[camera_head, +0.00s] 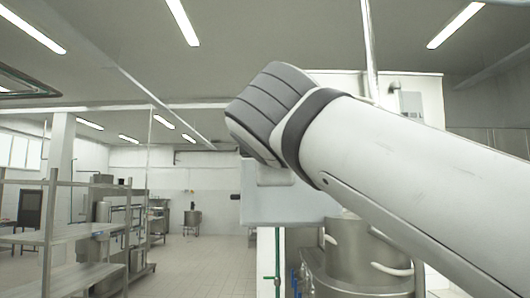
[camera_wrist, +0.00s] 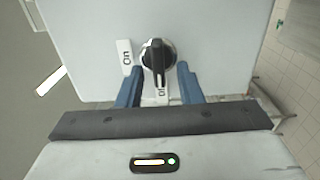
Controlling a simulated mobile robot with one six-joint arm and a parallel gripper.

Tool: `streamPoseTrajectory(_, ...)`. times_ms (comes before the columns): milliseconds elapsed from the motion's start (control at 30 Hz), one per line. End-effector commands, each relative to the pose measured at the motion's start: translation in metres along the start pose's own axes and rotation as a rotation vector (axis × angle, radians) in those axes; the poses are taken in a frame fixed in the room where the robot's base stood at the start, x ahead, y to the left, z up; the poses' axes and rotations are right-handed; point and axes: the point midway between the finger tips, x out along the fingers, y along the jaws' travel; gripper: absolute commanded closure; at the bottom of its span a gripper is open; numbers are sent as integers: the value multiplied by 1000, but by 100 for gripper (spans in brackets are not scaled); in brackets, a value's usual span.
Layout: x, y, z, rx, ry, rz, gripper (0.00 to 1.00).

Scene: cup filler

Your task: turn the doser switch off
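The doser switch (camera_wrist: 157,55) is a round black knob with a raised bar handle on a pale panel (camera_wrist: 215,30) in the wrist view. The bar stands about upright in the picture. An "On" label (camera_wrist: 125,56) is left of the knob. A second label (camera_wrist: 161,93), partly hidden, is below it and seems to read "Off". My gripper (camera_wrist: 158,68) is open, its two blue fingers apart on either side of the knob's lower part. I cannot tell whether they touch it. In the head view my arm hides the gripper and switch; a pale box (camera_head: 290,205) shows behind the arm.
Below the box in the head view stands a large steel vessel (camera_head: 350,255) with pale handles. A green pipe (camera_head: 277,262) runs beside it. Metal shelving (camera_head: 60,235) stands at the left. The tiled floor between (camera_head: 205,265) is clear.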

Motion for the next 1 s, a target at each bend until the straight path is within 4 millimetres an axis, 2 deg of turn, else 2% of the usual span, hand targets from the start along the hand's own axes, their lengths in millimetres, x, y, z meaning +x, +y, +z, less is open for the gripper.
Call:
streamPoseTrajectory(333,-6,0,0,1,1,1,67)
streamPoseTrajectory(700,-53,-2,-1,2,6,2,67)
streamPoseTrajectory(1000,-75,-1,-1,1,3,0,67)
